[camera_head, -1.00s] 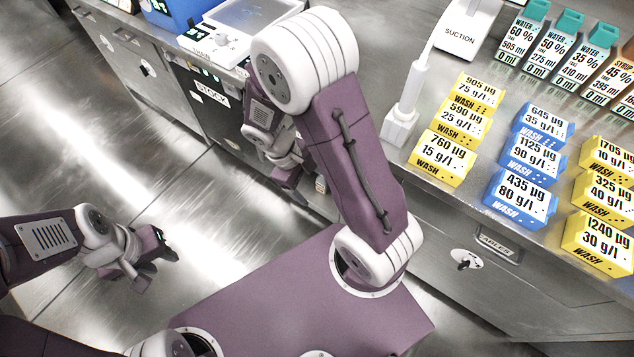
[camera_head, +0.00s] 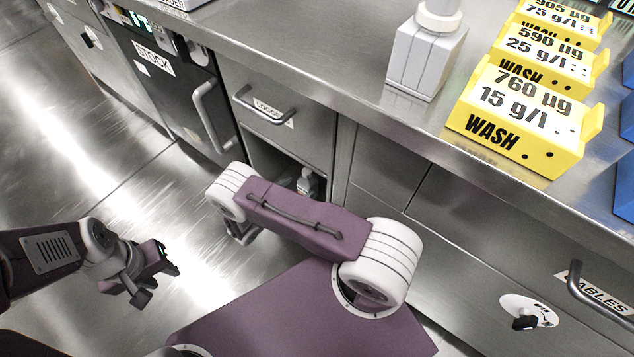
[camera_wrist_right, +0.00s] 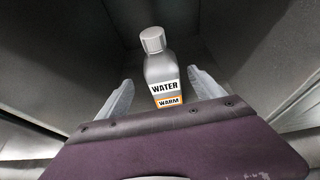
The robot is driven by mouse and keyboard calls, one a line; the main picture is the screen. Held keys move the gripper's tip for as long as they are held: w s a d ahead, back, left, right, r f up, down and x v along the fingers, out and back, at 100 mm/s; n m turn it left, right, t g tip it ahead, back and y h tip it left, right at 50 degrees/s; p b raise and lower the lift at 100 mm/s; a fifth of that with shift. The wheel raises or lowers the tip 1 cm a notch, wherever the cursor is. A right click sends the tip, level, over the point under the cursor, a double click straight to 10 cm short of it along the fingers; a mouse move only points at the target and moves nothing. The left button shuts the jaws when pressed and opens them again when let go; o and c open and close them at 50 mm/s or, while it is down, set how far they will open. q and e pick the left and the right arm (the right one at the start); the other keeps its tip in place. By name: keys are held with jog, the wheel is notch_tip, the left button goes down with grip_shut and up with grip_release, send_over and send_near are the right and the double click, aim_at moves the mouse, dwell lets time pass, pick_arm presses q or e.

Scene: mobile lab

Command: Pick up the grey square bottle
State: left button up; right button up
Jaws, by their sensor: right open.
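The grey square bottle (camera_wrist_right: 161,70) stands upright in the right wrist view, with a grey cap and a label reading WATER and WARM. My right gripper (camera_wrist_right: 158,92) is open, one pale finger on each side of the bottle with a gap on both sides. The purple gripper body hides the bottle's lower end. In the head view my right arm covers most of its own gripper. A small pale shape (camera_head: 307,183) shows in the open compartment there; I cannot tell whether it is the bottle or my wrist. My left gripper (camera_head: 158,282) hangs over the floor, away from the bottle.
Dark compartment walls (camera_wrist_right: 235,35) surround the bottle closely. In the head view a drawer with a handle (camera_head: 262,108) sits above the open compartment. Yellow wash boxes (camera_head: 522,118) and a white square-based stand (camera_head: 425,60) are on the steel counter. Open floor lies at left.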

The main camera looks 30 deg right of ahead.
aim_at(302, 186)
jog(key=shift+d+f+b, duration=0.15)
jog(key=shift+d+b, duration=0.1)
jog(key=shift+b, duration=0.05)
jog(key=b+x, duration=0.1)
jog(key=x, duration=0.1)
jog(key=shift+w+d+f+b, duration=0.15)
jog(key=shift+d+b, duration=0.1)
jog(key=shift+b, duration=0.15)
jog(key=shift+w+d, duration=0.15)
jog(key=shift+d, duration=0.1)
jog(key=b+x, duration=0.4)
jog(key=x, duration=0.1)
jog(key=shift+d, duration=0.1)
jog(key=shift+d+r, duration=0.1)
jog(key=shift+r, duration=0.2)
grip_shut()
